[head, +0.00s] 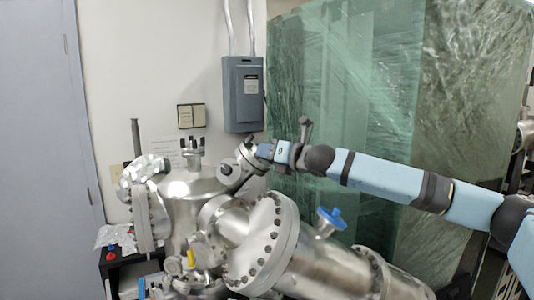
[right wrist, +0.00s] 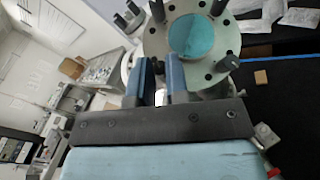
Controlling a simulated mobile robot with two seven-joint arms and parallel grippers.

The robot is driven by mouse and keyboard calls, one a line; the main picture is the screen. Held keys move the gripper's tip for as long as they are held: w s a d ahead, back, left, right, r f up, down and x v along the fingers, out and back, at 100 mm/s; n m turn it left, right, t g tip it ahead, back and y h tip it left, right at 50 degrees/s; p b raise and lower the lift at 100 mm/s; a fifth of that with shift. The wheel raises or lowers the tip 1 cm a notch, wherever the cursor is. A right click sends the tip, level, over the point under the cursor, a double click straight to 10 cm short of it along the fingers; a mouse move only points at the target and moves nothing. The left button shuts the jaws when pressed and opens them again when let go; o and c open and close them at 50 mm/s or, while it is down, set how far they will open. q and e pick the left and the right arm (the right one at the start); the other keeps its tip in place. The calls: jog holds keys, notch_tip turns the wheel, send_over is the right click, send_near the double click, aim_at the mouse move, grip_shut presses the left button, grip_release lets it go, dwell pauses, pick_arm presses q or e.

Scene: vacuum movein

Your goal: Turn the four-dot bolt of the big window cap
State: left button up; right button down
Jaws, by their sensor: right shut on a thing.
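The big window cap (head: 246,156) is a round metal flange on the steel chamber in the head view. In the right wrist view the cap (right wrist: 205,65) shows a teal round window and several dark bolts around its rim. My right gripper (head: 263,151) is at the cap's right side. Its two blue fingers (right wrist: 160,80) are closed around a dark bolt (right wrist: 158,66) at the cap's edge, mostly hidden between them. No dot marks can be read on the bolts. My left gripper is not in view.
The steel chamber (head: 192,205) has a large bolted flange (head: 265,240) in front and a blue-handled valve (head: 331,218). A grey electrical box (head: 243,95) is on the wall behind. A wrapped greenish crate (head: 345,90) stands behind my right arm.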

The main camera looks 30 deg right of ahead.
jog(key=m+g+h, duration=0.1)
jog(key=m+h, duration=0.2)
jog(key=m, duration=0.1)
jog(key=m+g+h, duration=0.2)
jog(key=m+h, duration=0.1)
jog(key=m, duration=0.1)
jog(key=a+m+g+h, duration=0.1)
jog(key=m+h, duration=0.2)
jog(key=m, duration=0.1)
jog(key=shift+r+g, duration=0.3)
jog(key=shift+g, duration=0.1)
jog(key=shift+h, duration=0.3)
jog(key=c, duration=1.4)
grip_release()
jog(key=shift+w, duration=0.1)
jog(key=shift+r, duration=0.1)
jog(key=b+v, duration=0.3)
jog(key=v, duration=1)
jog(key=shift+s+r, duration=0.2)
jog(key=shift+r, duration=0.1)
